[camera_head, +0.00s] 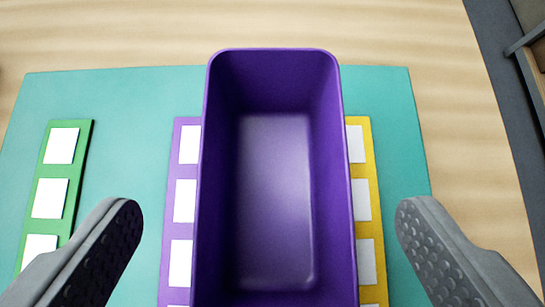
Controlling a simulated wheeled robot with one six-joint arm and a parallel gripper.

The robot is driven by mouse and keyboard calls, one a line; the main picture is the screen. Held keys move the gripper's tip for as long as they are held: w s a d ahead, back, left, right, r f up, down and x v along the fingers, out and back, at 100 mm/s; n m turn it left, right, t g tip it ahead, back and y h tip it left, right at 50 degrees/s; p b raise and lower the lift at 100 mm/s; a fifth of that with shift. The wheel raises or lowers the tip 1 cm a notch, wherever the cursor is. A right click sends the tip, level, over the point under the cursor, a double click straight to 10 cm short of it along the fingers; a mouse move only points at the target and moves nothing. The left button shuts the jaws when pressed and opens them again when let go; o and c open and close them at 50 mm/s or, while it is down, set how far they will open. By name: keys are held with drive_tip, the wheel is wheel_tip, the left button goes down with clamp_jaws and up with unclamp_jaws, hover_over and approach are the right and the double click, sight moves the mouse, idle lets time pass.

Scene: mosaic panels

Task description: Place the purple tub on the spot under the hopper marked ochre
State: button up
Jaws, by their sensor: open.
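The purple tub (273,200) is in the middle of the head camera view, open side up, and looks empty inside. Its near end is cut off by the lower edge of the picture. My gripper (268,225) is open, with one grey padded finger to the left of the tub and one to the right. Both fingers are clear of its walls, with a gap on each side. No hopper and no ochre-marked spot can be made out in this view.
The tub is above a teal mat (125,140) on a light wood surface (150,35). Strips with white squares lie on the mat: green (74,170) at left, purple (188,148) and yellow (363,135) partly behind the tub. A dark edge runs along the right.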

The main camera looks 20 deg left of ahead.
sight(273, 194)
drive_tip(key=shift+x, duration=2.7)
drive_tip(key=shift+d, duration=0.1)
drive_tip(key=c, duration=1.1)
drive_tip(key=shift+c, duration=0.2)
